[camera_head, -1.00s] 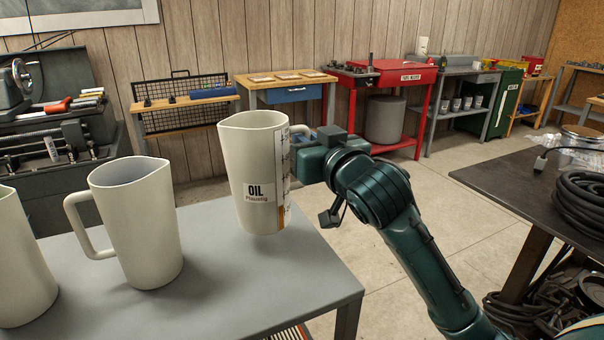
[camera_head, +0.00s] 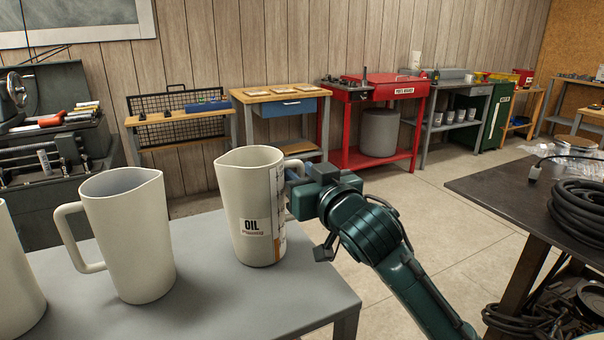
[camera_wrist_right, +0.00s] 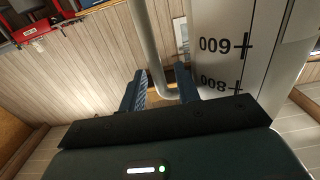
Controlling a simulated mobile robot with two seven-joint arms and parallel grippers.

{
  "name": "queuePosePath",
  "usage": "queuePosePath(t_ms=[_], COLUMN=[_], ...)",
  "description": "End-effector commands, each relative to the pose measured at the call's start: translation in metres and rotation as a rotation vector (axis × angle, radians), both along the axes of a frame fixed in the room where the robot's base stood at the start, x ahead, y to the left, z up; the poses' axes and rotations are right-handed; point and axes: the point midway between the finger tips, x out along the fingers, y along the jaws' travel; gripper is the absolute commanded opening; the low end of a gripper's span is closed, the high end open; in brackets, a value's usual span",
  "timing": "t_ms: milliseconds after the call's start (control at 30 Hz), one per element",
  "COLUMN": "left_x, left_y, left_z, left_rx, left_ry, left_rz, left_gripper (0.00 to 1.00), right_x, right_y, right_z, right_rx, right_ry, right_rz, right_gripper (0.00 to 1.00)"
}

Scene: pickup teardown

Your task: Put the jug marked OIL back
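The cream jug marked OIL (camera_head: 252,200) stands upright at the right of the grey table (camera_head: 215,315), its base at or barely above the top. Its handle points right, towards my right gripper (camera_head: 292,180). In the right wrist view, my right gripper (camera_wrist_right: 162,88) has a finger on each side of the jug handle (camera_wrist_right: 147,45), close in around it. The jug's wall (camera_wrist_right: 225,20), with scale marks, is at the right there. My left gripper is not in view.
A similar cream jug (camera_head: 130,240) stands to the left, its handle pointing left, with a gap between it and the OIL jug. Another jug (camera_head: 12,280) is cut off at the left edge. A dark bench (camera_head: 490,185) with a coiled hose (camera_head: 580,208) is at the right.

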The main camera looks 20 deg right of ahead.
Motion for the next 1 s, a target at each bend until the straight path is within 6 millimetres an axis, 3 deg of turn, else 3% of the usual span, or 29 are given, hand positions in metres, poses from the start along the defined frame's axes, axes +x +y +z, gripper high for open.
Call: queuePosePath(t_ms=[333, 467, 667, 700, 733, 1000], left_x=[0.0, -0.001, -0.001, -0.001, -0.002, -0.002], left_y=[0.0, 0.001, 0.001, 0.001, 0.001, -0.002], left_z=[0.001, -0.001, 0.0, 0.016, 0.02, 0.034], left_rx=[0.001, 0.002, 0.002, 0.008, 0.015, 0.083], left_ry=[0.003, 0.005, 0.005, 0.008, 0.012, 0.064], left_rz=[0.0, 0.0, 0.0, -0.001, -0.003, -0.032], left_gripper=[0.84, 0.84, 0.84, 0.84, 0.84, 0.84], right_x=[-0.001, -0.019, -0.066, -0.063, -0.064, -0.079], right_y=[0.0, 0.0, -0.002, -0.003, -0.003, -0.003], right_z=[0.005, 0.003, 0.003, 0.01, 0.01, 0.01], right_rx=[-0.001, 0.0, -0.001, 0.004, 0.006, 0.009], right_ry=[-0.001, -0.001, 0.0, 0.006, 0.007, 0.006], right_rz=[0.0, 0.001, 0.001, -0.001, -0.002, -0.003], right_gripper=[0.34, 0.34, 0.34, 0.34, 0.34, 0.34])
